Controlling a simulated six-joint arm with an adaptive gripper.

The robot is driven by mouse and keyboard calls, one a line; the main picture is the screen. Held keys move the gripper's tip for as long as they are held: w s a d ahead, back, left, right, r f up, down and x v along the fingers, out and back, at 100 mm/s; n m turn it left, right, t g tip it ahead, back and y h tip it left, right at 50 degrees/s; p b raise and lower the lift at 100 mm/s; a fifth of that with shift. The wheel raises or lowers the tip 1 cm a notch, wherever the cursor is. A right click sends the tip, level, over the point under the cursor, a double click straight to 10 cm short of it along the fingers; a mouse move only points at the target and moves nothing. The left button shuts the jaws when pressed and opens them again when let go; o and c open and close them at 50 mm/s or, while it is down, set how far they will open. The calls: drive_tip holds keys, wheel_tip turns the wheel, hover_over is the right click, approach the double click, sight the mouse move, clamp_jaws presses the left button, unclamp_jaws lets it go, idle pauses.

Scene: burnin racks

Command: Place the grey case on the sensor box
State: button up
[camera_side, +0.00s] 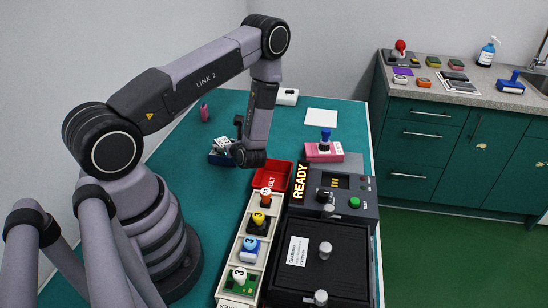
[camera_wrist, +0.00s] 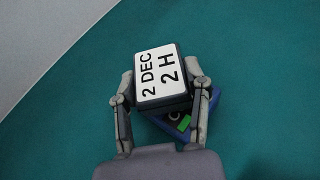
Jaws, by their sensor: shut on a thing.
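A blue box (camera_wrist: 206,111) with a dark top and a green patch, which looks like the sensor box, shows below and to the right of the case in the wrist view. The case hides much of it. In the side view the blue box (camera_side: 218,160) stands on the teal table, left of my wrist, with the case's white label (camera_side: 222,144) just above it. I cannot tell whether they touch.
A red tray (camera_side: 279,184) and a cream rack (camera_side: 232,262) with several coloured plugs stand in front. A black machine (camera_side: 325,250) fills the front right. Table around the blue box is clear.

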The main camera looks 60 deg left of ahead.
drive_tip(key=shift+f, duration=0.2)
drive_tip(key=o, duration=1.2)
drive_tip(key=shift+r, duration=0.15)
drive_tip(key=v, duration=1.1)
drive_tip(key=s+d+r+n+g+h, duration=0.2)
drive_tip(key=r+n, duration=0.4)
drive_tip(key=r, duration=0.4)
drive_tip(key=s+d+r+n+g+h, duration=0.1)
drive_tip(key=s+d+r+n+h, duration=0.3)
drive_tip(key=r, duration=0.6)
drive_tip(key=s+d+r+n+t+h, duration=0.2)
drive_tip(key=d+r, duration=0.1)
drive_tip(key=r, duration=0.1)
drive_tip(key=s+d+r+n+t+h, duration=0.3)
drive_tip(key=r, duration=0.1)
drive_tip(key=s+d+r+n+t+h, duration=0.2)
drive_tip(key=s+d+r+n+t, duration=0.1)
drive_tip(key=r, duration=0.2)
drive_tip(key=shift+h, duration=0.3)
